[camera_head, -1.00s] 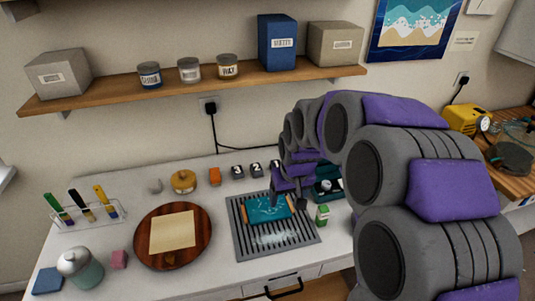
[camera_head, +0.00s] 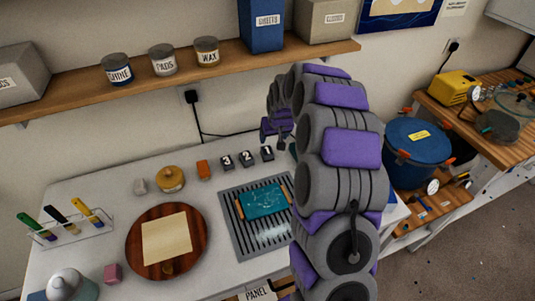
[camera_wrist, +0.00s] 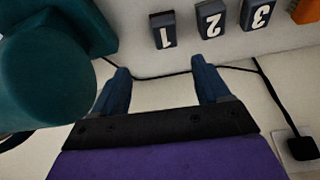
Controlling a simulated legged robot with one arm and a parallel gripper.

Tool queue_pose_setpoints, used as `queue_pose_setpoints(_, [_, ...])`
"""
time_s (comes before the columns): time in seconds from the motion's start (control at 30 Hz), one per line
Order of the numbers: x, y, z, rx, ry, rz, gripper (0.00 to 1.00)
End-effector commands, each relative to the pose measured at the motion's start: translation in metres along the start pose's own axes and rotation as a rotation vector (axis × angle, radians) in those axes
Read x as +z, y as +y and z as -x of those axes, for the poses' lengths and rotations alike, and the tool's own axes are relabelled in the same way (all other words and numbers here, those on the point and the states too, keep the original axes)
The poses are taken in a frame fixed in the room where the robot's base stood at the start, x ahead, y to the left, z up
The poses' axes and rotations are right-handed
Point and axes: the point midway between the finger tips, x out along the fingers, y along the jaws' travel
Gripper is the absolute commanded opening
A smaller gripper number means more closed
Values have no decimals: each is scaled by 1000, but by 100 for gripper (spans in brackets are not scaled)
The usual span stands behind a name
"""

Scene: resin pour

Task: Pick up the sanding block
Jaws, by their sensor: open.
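No block is labelled as the sanding block, and I cannot tell which one it is. Small plain blocks on the white bench are an orange one (camera_head: 203,169), a pink one (camera_head: 113,273) and a grey one (camera_head: 140,186). The orange block also shows at the top right corner of the wrist view (camera_wrist: 306,12). My gripper (camera_head: 276,142) is raised near the back wall, behind the numbered blocks. In the wrist view my gripper (camera_wrist: 161,85) is open with nothing between its fingers.
Dark blocks numbered 3 (camera_head: 227,161), 2 (camera_head: 247,159) and 1 (camera_head: 267,153) stand in a row. A teal piece with orange-brown ends (camera_head: 263,202) lies on the slatted grate (camera_head: 236,236). A wooden board (camera_head: 139,234) holds paper. A large teal rounded object (camera_wrist: 45,70) is close in the wrist view.

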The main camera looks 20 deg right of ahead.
Motion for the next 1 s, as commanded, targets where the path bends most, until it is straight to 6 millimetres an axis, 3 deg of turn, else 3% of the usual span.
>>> queue_pose_setpoints(0.3, [0,-2,-63,1,2,2,76])
queue_pose_setpoints(0.57, [1,-2,-82,0,2,1,76])
queue_pose_setpoints(0.9, [4,-6,-126,0,0,1,76])
queue_pose_setpoints(1.0, [4,-6,-129,0,1,1,76])
